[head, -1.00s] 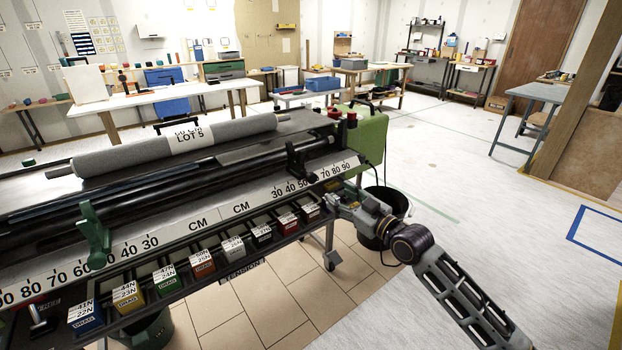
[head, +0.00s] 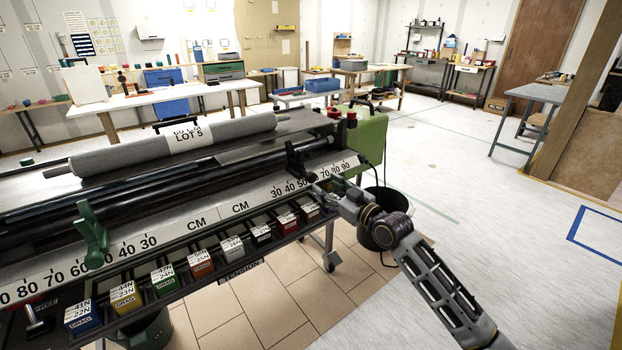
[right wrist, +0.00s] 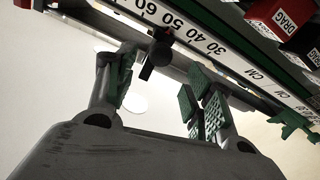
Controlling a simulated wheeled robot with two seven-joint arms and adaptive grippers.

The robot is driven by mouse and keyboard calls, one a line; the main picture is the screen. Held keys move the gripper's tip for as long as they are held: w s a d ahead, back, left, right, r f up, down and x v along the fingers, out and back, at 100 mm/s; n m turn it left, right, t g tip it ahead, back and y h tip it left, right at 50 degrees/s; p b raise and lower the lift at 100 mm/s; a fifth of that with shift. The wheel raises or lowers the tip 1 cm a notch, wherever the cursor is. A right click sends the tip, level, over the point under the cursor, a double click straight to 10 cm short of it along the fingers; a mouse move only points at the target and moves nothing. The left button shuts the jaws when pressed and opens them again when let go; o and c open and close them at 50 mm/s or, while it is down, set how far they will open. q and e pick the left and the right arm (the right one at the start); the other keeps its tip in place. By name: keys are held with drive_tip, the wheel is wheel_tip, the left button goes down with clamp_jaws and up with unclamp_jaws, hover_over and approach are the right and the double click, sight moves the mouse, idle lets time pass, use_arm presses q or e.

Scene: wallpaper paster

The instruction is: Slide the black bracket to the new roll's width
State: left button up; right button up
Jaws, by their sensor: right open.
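The black bracket (head: 297,160) stands on the white centimetre scale (head: 205,225) at its right half, covering the marks just past 50. In the right wrist view the black bracket (right wrist: 159,50) shows ahead, between the spread fingers. My right gripper (head: 318,188) is at the front edge of the machine, just right of and below the bracket. In the right wrist view my right gripper (right wrist: 160,72) is open and empty, with green pads, and appears apart from the bracket. The grey roll (head: 130,153), labelled LOT 5, lies on top; its upper label line is not clearly legible. My left gripper is not visible.
A green bracket (head: 92,235) stands on the scale's left half. Several coloured DRAG weights (head: 201,263) sit in a tray below the scale. A green end housing (head: 368,137) and a black bin (head: 385,205) are at the right.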

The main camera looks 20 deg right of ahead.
sight(313, 178)
drive_tip(key=shift+b+x, duration=0.45)
drive_tip(key=shift+x, duration=3)
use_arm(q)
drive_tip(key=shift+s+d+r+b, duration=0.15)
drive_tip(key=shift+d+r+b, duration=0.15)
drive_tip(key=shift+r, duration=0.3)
use_arm(e)
drive_tip(key=shift+x, duration=0.75)
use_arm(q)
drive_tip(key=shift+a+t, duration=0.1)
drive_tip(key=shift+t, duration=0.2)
use_arm(e)
clamp_jaws()
